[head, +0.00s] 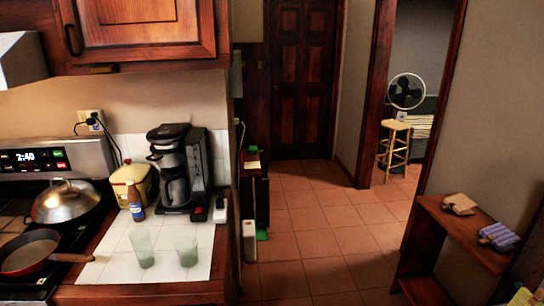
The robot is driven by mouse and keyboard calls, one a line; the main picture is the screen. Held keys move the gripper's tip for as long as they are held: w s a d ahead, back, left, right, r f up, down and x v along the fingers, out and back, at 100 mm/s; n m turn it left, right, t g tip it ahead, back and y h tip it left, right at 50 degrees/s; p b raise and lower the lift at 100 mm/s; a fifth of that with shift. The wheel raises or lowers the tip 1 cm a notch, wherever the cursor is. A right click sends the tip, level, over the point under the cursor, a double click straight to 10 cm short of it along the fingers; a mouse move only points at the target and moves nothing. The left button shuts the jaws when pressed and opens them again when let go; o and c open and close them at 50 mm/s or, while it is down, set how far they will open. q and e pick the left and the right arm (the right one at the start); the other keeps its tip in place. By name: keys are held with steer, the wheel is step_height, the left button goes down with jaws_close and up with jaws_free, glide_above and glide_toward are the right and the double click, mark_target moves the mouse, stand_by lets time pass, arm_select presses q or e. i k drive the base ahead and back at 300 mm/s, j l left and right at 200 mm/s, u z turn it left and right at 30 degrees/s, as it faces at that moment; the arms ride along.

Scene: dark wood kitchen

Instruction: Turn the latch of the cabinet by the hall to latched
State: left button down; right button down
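A wooden upper cabinet (145,28) hangs at the top left, with a closed panel door and a dark handle (73,40) at its left. A narrow dark wood cabinet (261,205) stands just past the counter's end, beside the tiled hall floor. I cannot tell which of the two is the cabinet by the hall. No latch can be made out on either, so its state cannot be told. Neither of my grippers shows in the head view.
A counter (105,270) at left holds a coffee maker (178,170), a bottle (135,203) and two glasses beside the stove. A wooden shelf (460,222) stands at right. The tiled floor (325,235) between is clear, leading to a dark closed door (302,80).

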mark_target(96, 70)
steer(key=i+j+u, duration=0.35)
steer(key=j, duration=0.2)
steer(key=i+j+u, duration=0.35)
steer(key=i+j, duration=0.05)
steer(key=i, duration=0.05)
